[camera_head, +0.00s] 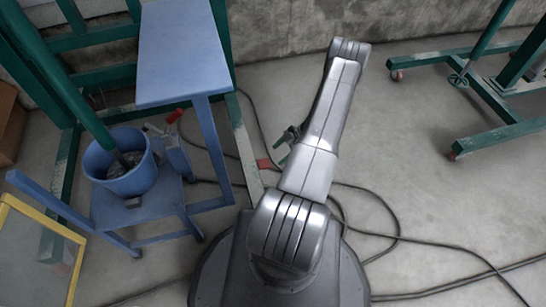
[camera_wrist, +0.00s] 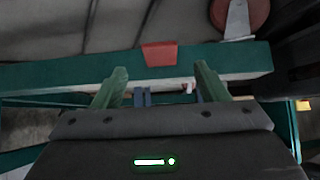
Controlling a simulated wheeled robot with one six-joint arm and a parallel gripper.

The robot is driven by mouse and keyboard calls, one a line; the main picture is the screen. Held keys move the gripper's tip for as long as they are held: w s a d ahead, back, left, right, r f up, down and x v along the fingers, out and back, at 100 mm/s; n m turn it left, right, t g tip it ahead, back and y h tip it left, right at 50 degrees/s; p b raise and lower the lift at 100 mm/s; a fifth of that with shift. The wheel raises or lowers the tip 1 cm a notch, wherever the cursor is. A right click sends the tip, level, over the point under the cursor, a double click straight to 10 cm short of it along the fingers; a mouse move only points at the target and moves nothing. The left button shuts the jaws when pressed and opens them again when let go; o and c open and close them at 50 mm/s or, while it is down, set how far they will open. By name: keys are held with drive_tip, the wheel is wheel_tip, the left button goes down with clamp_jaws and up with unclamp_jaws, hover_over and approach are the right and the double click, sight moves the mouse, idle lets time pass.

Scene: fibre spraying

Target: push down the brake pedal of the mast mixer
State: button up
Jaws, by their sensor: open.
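The mast mixer is the green frame (camera_head: 64,180) at the left in the head view, with its slanted tube reaching into a blue bucket (camera_head: 150,176). A small red pedal (camera_head: 264,163) sits at its floor beam, and it also shows in the wrist view (camera_wrist: 160,54) as a red tab on the green beam (camera_wrist: 80,73). My gripper (camera_wrist: 160,70) is open and empty, its two green fingers spread. In the wrist view the red pedal appears between and beyond the fingertips. I cannot tell whether anything touches it. In the head view my arm partly hides the gripper.
A blue table (camera_head: 183,50) and a low blue stand (camera_head: 115,207) are at the left, with a yellow-framed panel (camera_head: 35,250) nearby. Black cables (camera_head: 390,237) cross the floor. Another green wheeled frame (camera_head: 490,95) stands at the right.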

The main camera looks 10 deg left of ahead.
sight(268, 163)
drive_tip(key=p+v, duration=0.1)
drive_tip(key=v, duration=0.6)
drive_tip(key=shift+d, duration=0.15)
drive_tip(key=b+x, duration=0.3)
drive_tip(key=x, duration=1)
drive_tip(key=shift+a+f, duration=0.15)
drive_tip(key=shift+a, duration=0.1)
drive_tip(key=shift+a+r+p, duration=0.1)
drive_tip(key=shift+r+p, duration=0.15)
drive_tip(key=shift+p, duration=0.15)
drive_tip(key=shift+f, duration=0.2)
